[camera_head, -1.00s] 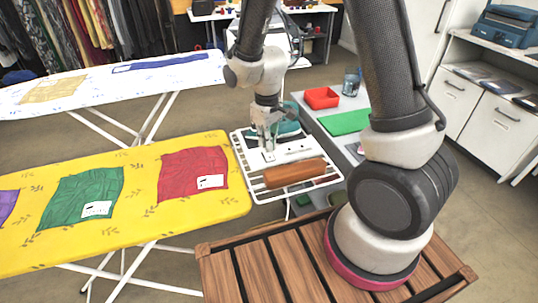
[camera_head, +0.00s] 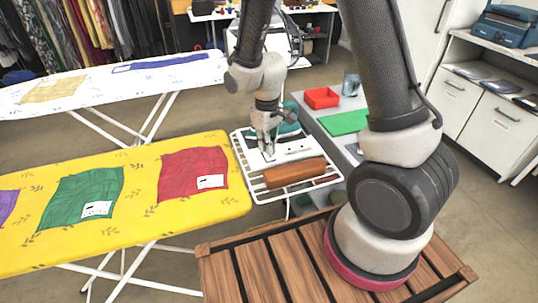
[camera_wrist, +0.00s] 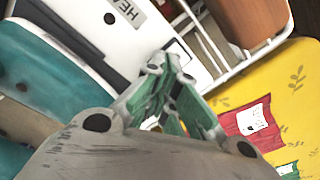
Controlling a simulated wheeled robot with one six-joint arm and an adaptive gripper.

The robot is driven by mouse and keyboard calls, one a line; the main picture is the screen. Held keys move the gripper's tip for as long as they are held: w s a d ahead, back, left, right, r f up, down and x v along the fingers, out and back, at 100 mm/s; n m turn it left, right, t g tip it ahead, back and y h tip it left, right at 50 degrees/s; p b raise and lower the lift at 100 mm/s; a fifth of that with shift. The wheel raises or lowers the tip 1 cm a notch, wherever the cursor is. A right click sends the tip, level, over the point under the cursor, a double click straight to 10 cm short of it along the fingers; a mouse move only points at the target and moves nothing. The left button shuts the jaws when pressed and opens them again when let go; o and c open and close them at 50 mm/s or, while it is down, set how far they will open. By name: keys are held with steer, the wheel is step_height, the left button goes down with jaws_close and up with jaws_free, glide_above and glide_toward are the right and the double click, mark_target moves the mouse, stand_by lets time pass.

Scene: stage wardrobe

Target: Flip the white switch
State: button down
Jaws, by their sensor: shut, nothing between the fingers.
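My gripper (camera_head: 267,153) is shut and empty, pointing down at the left end of a white panel (camera_head: 295,148) on the wire rack. In the wrist view, the closed fingertips (camera_wrist: 168,62) are beside a dark slot at the end of the white panel (camera_wrist: 135,32), which carries black round marks and a partly visible label reading "HE". The white switch cannot be made out clearly; the fingers may hide it. I cannot tell whether the fingertips touch the panel.
The white wire rack (camera_head: 262,199) also holds a brown roll (camera_head: 294,172) and a teal iron (camera_head: 289,128). A yellow ironing board (camera_head: 140,218) with folded cloths is at the left. A red bin (camera_head: 321,98) and green mat (camera_head: 344,122) are behind.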

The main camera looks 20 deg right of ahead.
steer(key=shift+r, duration=3.4)
steer(key=s+d+r+m+t, duration=0.2)
steer(key=s+d+r+m, duration=0.1)
steer(key=s+d+r, duration=0.4)
steer(key=s+d+r+m+t, duration=0.2)
steer(key=s+d+r, duration=0.6)
steer(key=s+r, duration=0.4)
steer(key=shift+r+m, duration=0.5)
steer(key=shift+r, duration=0.45)
steer(key=shift+a, duration=0.1)
